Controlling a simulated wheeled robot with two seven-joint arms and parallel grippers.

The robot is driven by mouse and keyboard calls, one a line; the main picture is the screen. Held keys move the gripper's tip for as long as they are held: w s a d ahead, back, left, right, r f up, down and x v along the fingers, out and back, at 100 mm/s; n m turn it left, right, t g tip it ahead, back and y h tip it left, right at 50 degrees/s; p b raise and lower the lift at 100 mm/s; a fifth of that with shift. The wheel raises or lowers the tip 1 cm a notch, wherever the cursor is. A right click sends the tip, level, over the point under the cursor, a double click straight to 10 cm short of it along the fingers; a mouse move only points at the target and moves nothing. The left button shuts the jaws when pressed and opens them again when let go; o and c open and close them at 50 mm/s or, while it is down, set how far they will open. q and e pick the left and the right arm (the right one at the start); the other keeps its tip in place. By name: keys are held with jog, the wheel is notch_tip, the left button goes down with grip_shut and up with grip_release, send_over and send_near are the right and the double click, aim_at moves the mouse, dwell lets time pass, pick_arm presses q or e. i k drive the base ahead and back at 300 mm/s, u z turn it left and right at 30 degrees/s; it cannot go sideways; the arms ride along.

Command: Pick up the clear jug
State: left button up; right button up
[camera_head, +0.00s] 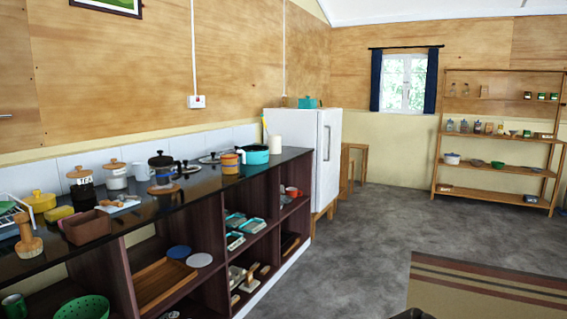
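I cannot make out a clear jug with certainty. Several small glass-like containers, one of them a pale container (450,126), stand on the middle of the wooden shelf unit at the right; they are too small to tell apart. A dark French press (161,170) stands on the counter at the left. Neither of my grippers shows in the head view. A small dark shape at the bottom edge is too cut off to identify.
A long dark counter (130,212) with open compartments runs along the left wall, crowded with pots and canisters. A white fridge (327,150) stands at its far end. The wooden shelf unit (437,165) stands across the room. Grey floor (370,225) is clear between; a striped rug (470,290) lies at right.

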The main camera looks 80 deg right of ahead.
aim_at(229, 158)
jog(key=z, duration=1.9)
jog(key=i, duration=2.2)
jog(key=z, duration=0.35)
jog(key=i, duration=1.15)
jog(key=z, duration=0.2)
